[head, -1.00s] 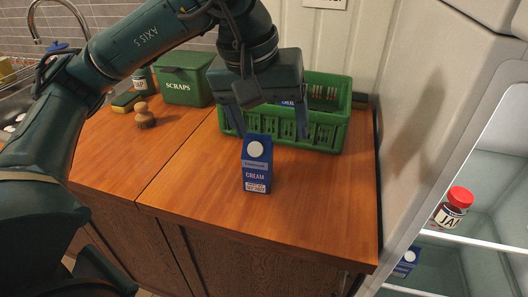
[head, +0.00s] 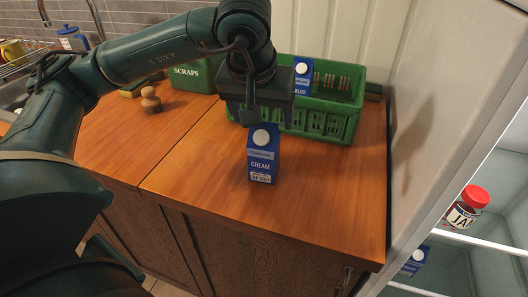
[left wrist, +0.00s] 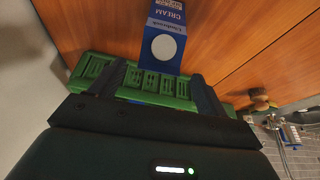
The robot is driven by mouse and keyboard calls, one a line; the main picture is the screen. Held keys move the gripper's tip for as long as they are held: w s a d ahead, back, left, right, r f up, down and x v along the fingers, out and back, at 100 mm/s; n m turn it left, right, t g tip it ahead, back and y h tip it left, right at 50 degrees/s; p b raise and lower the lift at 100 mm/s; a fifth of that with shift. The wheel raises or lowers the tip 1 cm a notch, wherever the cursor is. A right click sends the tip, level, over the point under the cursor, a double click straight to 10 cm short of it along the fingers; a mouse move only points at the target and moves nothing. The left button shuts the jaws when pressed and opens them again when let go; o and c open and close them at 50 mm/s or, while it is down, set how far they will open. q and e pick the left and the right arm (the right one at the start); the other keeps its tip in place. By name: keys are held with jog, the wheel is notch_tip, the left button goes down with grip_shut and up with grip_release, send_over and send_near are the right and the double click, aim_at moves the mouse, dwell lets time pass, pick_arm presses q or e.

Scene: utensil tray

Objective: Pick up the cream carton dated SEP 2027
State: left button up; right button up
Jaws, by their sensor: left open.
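A blue and white cream carton (head: 263,163) stands upright on the wooden counter, in front of the green crate. Its small white date label is too small to read. My left gripper (head: 264,119) is open, just above and behind this carton's top. In the left wrist view the same carton (left wrist: 166,20) shows between the two finger lines of my left gripper (left wrist: 158,76); I cannot tell whether they touch. A second cream carton (head: 302,75) stands in the crate, partly hidden. A third blue carton (head: 413,262) is in the fridge, mostly hidden. My right gripper is not in view.
The green crate (head: 338,128) stands at the back of the counter (head: 210,195), close behind my left gripper. A green scraps bin (head: 196,78) and a wooden brush (head: 151,100) are at the back left. A jam jar (head: 466,208) is in the fridge. The counter's front is clear.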

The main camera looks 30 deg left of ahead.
aim_at(264, 123)
pick_arm(q)
jog(key=shift+x, duration=1.6)
jog(key=shift+c, duration=0.3)
grip_shut()
